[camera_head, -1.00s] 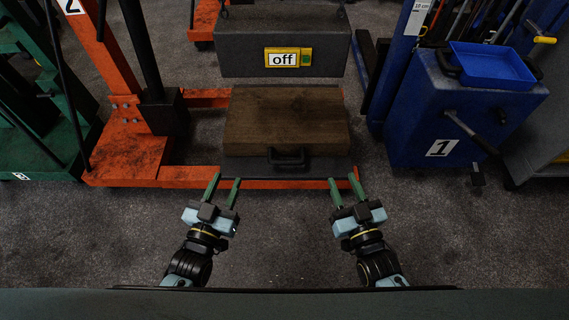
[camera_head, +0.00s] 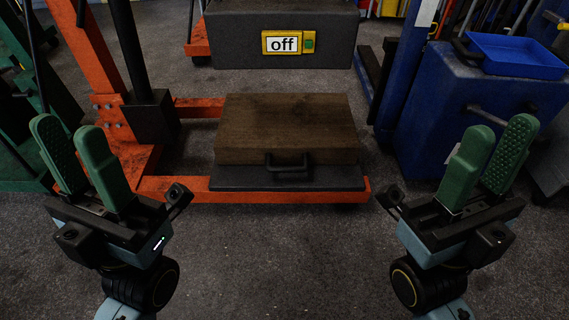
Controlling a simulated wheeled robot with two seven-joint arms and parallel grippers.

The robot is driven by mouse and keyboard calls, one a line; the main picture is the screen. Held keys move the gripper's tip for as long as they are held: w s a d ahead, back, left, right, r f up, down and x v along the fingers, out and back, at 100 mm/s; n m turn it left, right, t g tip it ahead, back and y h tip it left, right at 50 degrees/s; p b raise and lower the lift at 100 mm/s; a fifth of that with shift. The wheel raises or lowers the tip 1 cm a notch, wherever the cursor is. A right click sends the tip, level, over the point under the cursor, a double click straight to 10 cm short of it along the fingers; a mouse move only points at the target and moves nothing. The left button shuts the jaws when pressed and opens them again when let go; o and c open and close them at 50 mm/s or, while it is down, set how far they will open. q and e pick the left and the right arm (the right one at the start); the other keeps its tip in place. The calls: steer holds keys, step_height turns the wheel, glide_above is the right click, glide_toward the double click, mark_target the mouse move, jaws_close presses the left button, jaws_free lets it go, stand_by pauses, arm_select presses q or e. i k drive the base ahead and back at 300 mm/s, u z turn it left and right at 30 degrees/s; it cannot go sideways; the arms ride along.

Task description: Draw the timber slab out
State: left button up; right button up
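The brown timber slab (camera_head: 285,120) lies flat on a dark grey plate (camera_head: 225,178) between the orange legs of a trolley jack (camera_head: 165,187). A black handle (camera_head: 288,166) sits at the front of the slab and plate; I cannot tell which of them it is fixed to. My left gripper (camera_head: 72,150) is raised at the left, well apart from the slab, with a narrow gap between its green fingers. My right gripper (camera_head: 496,145) is raised at the right, in front of the blue unit, also with its fingers apart. Both are empty.
A blue unit (camera_head: 440,110) with a blue tray (camera_head: 515,57) stands at the right. Green equipment (camera_head: 20,110) stands at the left. The floor in front of the jack (camera_head: 280,250) is clear.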

mark_target(268, 129)
steer(key=u, duration=0.5)
steer(key=i, duration=1.35)
steer(key=z, duration=0.05)
